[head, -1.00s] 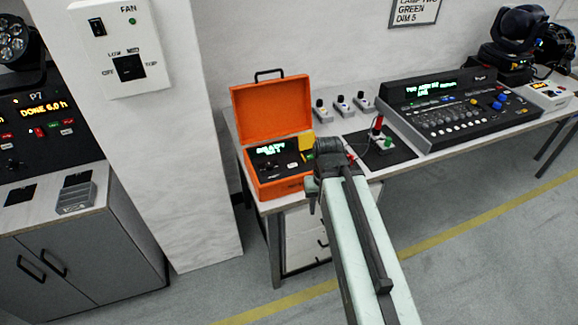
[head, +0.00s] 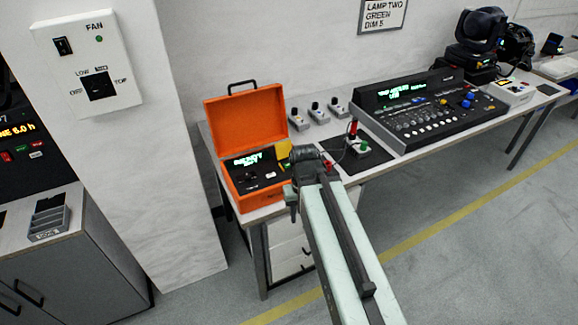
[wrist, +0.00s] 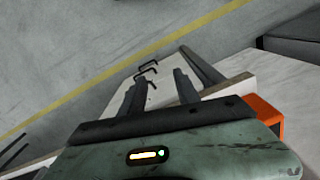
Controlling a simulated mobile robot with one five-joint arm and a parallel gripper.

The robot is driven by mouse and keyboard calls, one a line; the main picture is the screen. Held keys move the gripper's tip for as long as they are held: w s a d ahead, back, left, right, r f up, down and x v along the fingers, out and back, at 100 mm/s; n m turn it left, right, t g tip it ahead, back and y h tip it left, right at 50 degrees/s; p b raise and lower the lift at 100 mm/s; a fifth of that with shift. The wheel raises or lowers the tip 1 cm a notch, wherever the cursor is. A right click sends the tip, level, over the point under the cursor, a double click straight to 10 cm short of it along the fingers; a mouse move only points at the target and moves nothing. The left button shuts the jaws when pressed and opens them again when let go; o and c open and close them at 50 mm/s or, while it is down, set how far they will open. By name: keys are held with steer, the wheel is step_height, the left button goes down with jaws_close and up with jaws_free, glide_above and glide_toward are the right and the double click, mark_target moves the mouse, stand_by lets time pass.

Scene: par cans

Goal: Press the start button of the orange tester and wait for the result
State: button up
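The orange tester (head: 247,122) is a case with its lid up, on the left end of the table. Its dark panel (head: 243,175) has a small screen with green text (head: 248,160), too small to read surely, and small controls. I cannot tell which control is the start button. A corner of the orange case (wrist: 266,112) shows at the right of the wrist view. My gripper (head: 293,205) is in front of the case's right side and hides part of it. In the wrist view the gripper's fingers (wrist: 160,88) are apart with nothing between them.
A control desk (head: 430,110) and a black mat with red and green plugs (head: 362,152) stand right of the tester. Several small switch boxes (head: 318,112) sit behind. A white pillar (head: 120,190) and grey cabinet (head: 75,255) are at left. The floor at right is clear.

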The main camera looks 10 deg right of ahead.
jaws_close()
stand_by(1.6)
